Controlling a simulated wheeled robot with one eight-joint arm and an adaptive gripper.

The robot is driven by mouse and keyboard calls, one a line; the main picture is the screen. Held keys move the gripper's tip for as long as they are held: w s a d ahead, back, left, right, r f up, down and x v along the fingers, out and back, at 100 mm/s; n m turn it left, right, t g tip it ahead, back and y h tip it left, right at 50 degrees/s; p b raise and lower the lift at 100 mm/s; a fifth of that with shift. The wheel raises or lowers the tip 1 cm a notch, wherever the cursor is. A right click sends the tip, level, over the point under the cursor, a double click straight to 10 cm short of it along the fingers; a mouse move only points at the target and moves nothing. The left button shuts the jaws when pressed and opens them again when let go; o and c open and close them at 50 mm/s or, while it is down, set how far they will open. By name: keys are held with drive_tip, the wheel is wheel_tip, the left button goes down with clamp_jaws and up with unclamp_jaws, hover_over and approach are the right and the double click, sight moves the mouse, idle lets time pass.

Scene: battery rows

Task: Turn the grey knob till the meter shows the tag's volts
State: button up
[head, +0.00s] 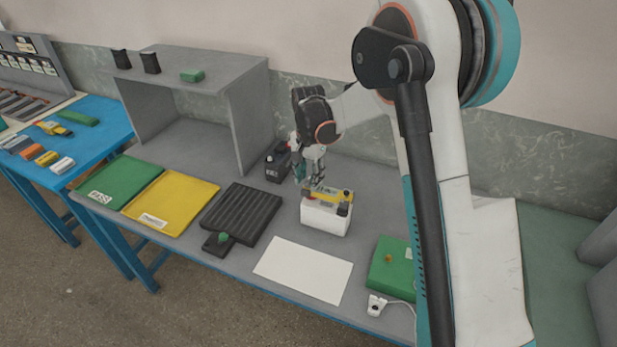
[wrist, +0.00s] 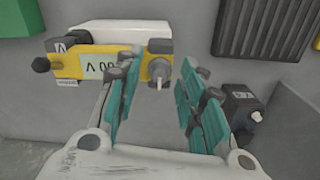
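A white box with a yellow top (head: 322,214) stands on the grey bench; it also shows in the wrist view (wrist: 125,33). On its yellow panel, a grey knob (wrist: 160,70) with a pale pointer sits to the right in the wrist view. A pale meter display (wrist: 98,66) reads upside down, with "00 V" legible and its rest behind a finger. A small label (wrist: 67,83) at the panel's edge is too small to read. My gripper (head: 312,178), also in the wrist view (wrist: 158,72), is open and empty; the knob appears between its teal fingertips. Contact cannot be told.
A black box (head: 278,162) with a pale-tipped post stands close behind; it also shows in the wrist view (wrist: 241,106). A black ribbed tray (head: 240,213), white sheet (head: 303,270) and green box (head: 388,264) surround the white box. A grey shelf (head: 245,115) stands left.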

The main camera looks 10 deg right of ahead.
drive_tip(key=shift+c, duration=0.2)
clamp_jaws()
drive_tip(key=n, duration=0.3)
drive_tip(key=shift+n, duration=2.1)
drive_tip(key=shift+o, duration=0.2)
unclamp_jaws()
